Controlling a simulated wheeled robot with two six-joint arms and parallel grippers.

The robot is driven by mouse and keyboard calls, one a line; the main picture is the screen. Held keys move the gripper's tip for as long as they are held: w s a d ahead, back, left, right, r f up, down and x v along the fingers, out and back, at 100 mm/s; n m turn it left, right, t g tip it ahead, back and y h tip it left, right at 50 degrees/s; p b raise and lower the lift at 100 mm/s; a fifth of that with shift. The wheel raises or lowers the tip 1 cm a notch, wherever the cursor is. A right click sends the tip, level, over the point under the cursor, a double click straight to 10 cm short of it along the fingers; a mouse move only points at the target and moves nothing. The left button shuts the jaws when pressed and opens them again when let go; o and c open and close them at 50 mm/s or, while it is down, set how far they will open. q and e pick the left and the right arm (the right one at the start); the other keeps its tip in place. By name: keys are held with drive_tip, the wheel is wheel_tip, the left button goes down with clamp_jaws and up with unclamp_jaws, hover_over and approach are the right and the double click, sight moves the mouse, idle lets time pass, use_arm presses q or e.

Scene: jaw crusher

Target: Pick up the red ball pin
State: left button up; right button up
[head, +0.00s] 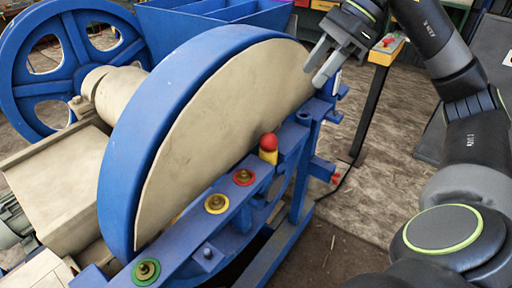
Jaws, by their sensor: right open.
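The red ball pin (269,142) has a round red head above a yellow base. It stands upright on the blue frame rail, beside the beige face of the large wheel. My right gripper (314,77) is open and empty. It is above and to the right of the pin, near the upper right edge of the wheel, clearly apart from the pin. My left gripper is not in view.
The large blue-rimmed wheel (225,120) stands close left of the pin. Along the blue rail (228,222) sit a red disc (244,177), a yellow disc (217,203) and a green disc (146,271). A yellow control box (386,53) stands on a post behind. Floor to the right is open.

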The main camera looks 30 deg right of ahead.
drive_tip(key=p, duration=0.4)
hover_over(273, 134)
drive_tip(key=d, duration=0.3)
wheel_tip(273, 134, down, 10)
drive_tip(key=shift+s+a+f+p, duration=0.35)
drive_tip(key=shift+s+f+p, duration=0.15)
drive_tip(key=shift+p, duration=0.1)
drive_tip(key=p+x, duration=0.1)
drive_tip(key=x, duration=0.2)
drive_tip(key=shift+r+p, duration=0.1)
drive_tip(key=shift+p, duration=0.3)
drive_tip(key=shift+x, duration=0.8)
drive_tip(key=shift+d, duration=0.1)
drive_tip(key=shift+c, duration=0.5)
drive_tip(key=c, duration=0.7)
